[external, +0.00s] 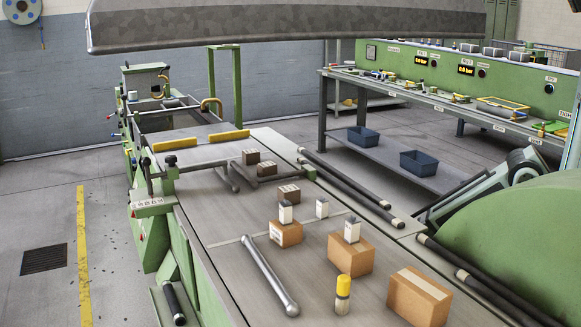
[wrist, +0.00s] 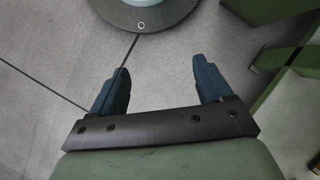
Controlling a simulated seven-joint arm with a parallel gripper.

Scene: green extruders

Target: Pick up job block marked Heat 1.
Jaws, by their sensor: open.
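My gripper (wrist: 160,66) shows in the wrist view, open and empty, with its two dark blue fingers apart above the grey floor. My gripper is not in the external view. Smaller brown blocks (external: 251,157) lie farther back, with another brown block (external: 288,194) nearer. Any Heat 1 marking is too small to read, so I cannot tell which block bears it.
Brown boxes (external: 418,298) sit on the machine bed (external: 215,220). A metal bar (external: 268,272) and a yellow-topped cylinder (external: 343,290) are near the front. Dark bins (external: 363,139) stand on the bench's lower shelf. A round base (wrist: 145,18) is ahead in the wrist view.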

